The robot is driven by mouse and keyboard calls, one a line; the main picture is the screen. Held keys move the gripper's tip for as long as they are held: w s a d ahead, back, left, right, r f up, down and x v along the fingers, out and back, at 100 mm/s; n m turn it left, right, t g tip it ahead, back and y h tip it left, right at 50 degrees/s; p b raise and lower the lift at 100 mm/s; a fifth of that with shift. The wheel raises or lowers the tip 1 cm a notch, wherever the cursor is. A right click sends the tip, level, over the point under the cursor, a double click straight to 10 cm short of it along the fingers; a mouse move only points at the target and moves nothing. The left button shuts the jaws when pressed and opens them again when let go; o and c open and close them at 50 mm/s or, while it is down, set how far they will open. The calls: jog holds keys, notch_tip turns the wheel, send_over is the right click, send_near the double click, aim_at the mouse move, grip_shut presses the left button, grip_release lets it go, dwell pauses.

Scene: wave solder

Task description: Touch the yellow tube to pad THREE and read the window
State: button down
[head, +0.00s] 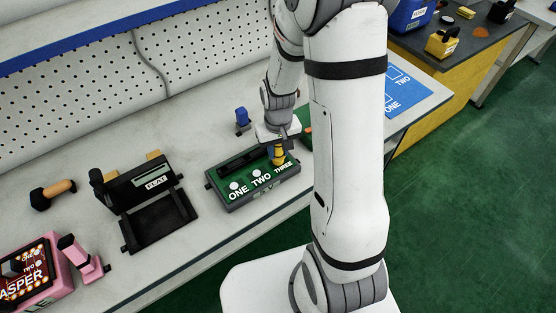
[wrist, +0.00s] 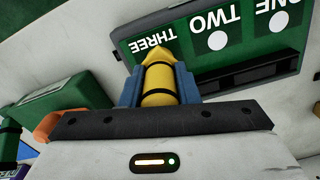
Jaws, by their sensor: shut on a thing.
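The green box (head: 264,193) with pads ONE, TWO and THREE sits on the bench; it also shows in the wrist view (wrist: 182,24). The white pads ONE (wrist: 278,22) and TWO (wrist: 217,40) are bare. My gripper (wrist: 158,82) is shut on the yellow tube (wrist: 159,88) and holds it with its pointed tip at pad THREE's place. In the head view the yellow tube (head: 278,154) stands just behind the word THREE. The tip hides pad THREE, so I cannot tell contact. A dark slot (head: 240,160) runs along the box's back; I read no text in it.
A black stand (head: 150,190) left of the box carries a plate (head: 157,181) reading FLAT. A blue object (head: 242,118) stands behind the box. A second green item (wrist: 62,101) with an orange part lies close beside my gripper. A pink device (head: 62,262) stands far left.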

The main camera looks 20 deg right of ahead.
jog(key=shift+r+p, duration=2.3)
jog(key=shift+r, duration=1.15)
jog(key=shift+f, duration=0.1)
